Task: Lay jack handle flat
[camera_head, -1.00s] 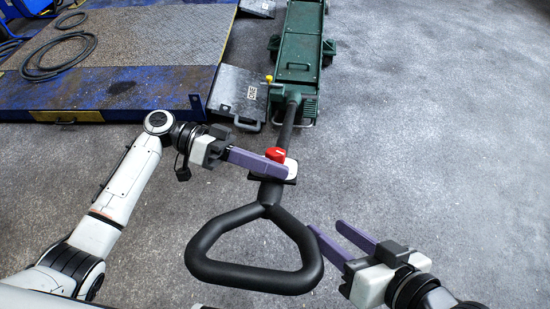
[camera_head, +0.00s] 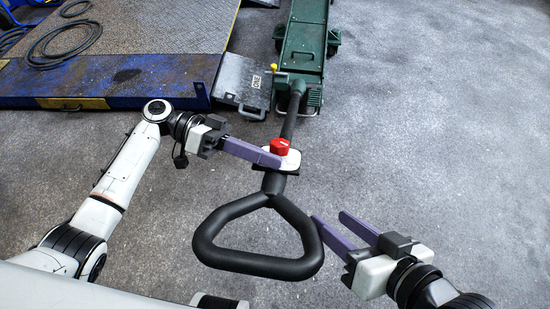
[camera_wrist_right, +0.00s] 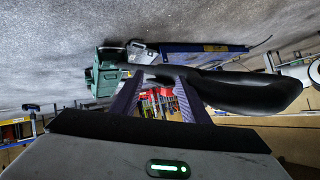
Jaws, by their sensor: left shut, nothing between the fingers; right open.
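The green trolley jack (camera_head: 303,50) stands on the floor at the top of the head view. Its black handle (camera_head: 289,122) runs from the jack toward me and ends in a rounded triangular loop (camera_head: 205,243). A red knob (camera_head: 279,146) sits on a pale plate on the handle. My left gripper (camera_head: 281,160) is shut and empty, its fingertips at the plate just below the knob; contact is unclear. My right gripper (camera_head: 327,214) is open and empty, one fingertip close to the loop's right side. The right wrist view shows the loop (camera_wrist_right: 245,92) beside the fingers and the jack (camera_wrist_right: 104,76) beyond.
A blue-edged ramp platform (camera_head: 150,90) with a coiled black hose (camera_head: 65,45) lies at the upper left. A grey plate-like piece (camera_head: 242,83) lies between the platform and the jack. The grey floor (camera_head: 450,120) is clear on the right.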

